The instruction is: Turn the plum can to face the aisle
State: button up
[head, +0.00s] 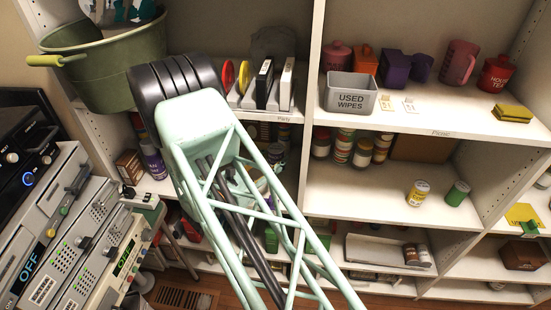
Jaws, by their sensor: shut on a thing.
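A can with a purple and white label (154,164) stands on the left middle shelf, left of my arm. Its label is too small to read, so I cannot tell whether it is the plum can. My pale green lattice arm crosses the view from the lower middle to its black ribbed joint at the upper left. My gripper is hidden behind the arm. The arm also covers much of the left middle shelf, where a pale can (262,185) shows only in part.
A brown and white box (129,166) stands left of the purple-labelled can. A green bucket (105,55) and a rack of discs and cases sit above. Stacked cans (343,146), a yellow can (417,193) and a green can (457,193) stand right. Equipment fills the lower left.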

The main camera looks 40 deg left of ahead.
jog(key=shift+s, duration=0.1)
jog(key=shift+s+d+f, duration=0.65)
jog(key=shift+s+d, duration=0.15)
jog(key=shift+s, duration=0.6)
jog(key=shift+s+d+f, duration=0.65)
jog(key=shift+s+d, duration=0.1)
jog(key=shift+s, duration=0.7)
jog(key=shift+s+d+f, duration=0.65)
jog(key=shift+s+d, duration=0.15)
jog(key=shift+s, duration=0.6)
jog(key=shift+w+a, duration=0.75)
jog(key=shift+w, duration=0.65)
jog(key=shift+w+a, duration=0.75)
jog(key=shift+w, duration=0.65)
jog(key=shift+w+a, duration=0.75)
jog(key=shift+w, duration=0.65)
jog(key=shift+w+a+f, duration=0.15)
jog(key=shift+f, duration=0.05)
jog(key=shift+f+b, duration=1.45)
jog(key=shift+f, duration=0.8)
jog(key=o, duration=1.1)
